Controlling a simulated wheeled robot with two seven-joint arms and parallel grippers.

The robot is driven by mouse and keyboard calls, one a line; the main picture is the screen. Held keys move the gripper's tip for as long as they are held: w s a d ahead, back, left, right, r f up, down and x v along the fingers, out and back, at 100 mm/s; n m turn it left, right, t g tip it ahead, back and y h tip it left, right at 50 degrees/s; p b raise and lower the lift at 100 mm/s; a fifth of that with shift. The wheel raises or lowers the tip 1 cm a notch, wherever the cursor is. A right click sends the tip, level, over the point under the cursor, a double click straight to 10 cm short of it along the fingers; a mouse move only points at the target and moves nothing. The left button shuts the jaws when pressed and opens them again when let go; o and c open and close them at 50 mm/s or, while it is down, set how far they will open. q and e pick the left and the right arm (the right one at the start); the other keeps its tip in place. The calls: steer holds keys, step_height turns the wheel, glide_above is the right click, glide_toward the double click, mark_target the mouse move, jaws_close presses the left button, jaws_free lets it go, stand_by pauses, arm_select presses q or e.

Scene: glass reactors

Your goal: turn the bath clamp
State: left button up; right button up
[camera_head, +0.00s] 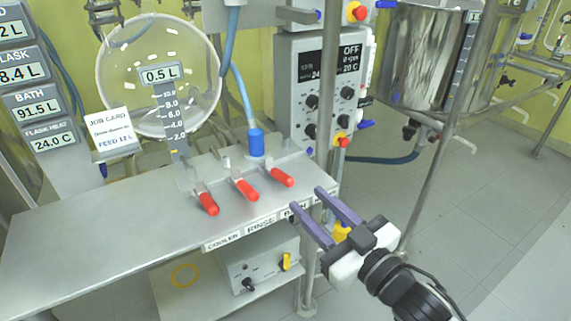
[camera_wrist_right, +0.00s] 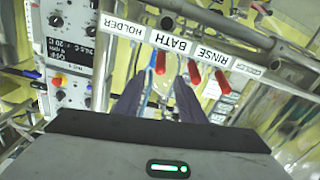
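Three red-handled clamps sit in a row on the steel shelf. By the front-edge labels, the bath clamp (camera_head: 282,177) is the rightmost, beside the rinse clamp (camera_head: 247,189) and the cooler clamp (camera_head: 208,203). My right gripper (camera_head: 306,199) has two purple fingers spread apart with nothing between them, just off the shelf's front edge near the BATH and HOLDER labels. In the right wrist view, the bath clamp's red handle (camera_wrist_right: 160,63) shows beyond the gap between my fingers (camera_wrist_right: 157,88), apart from them. My left gripper is out of view.
The steel shelf (camera_head: 95,235) is bare at the left. A blue hose connector (camera_head: 256,142) stands behind the clamps. A control box (camera_head: 322,90) and a vertical pole rise behind and right of the bath clamp. A lower box (camera_head: 258,268) sits under the shelf.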

mark_target(285, 180)
steer(key=x, duration=0.9)
steer(key=shift+w+a+f+b, duration=0.1)
steer(key=shift+w+a+b, duration=0.15)
steer(key=shift+b, duration=0.15)
jaws_close()
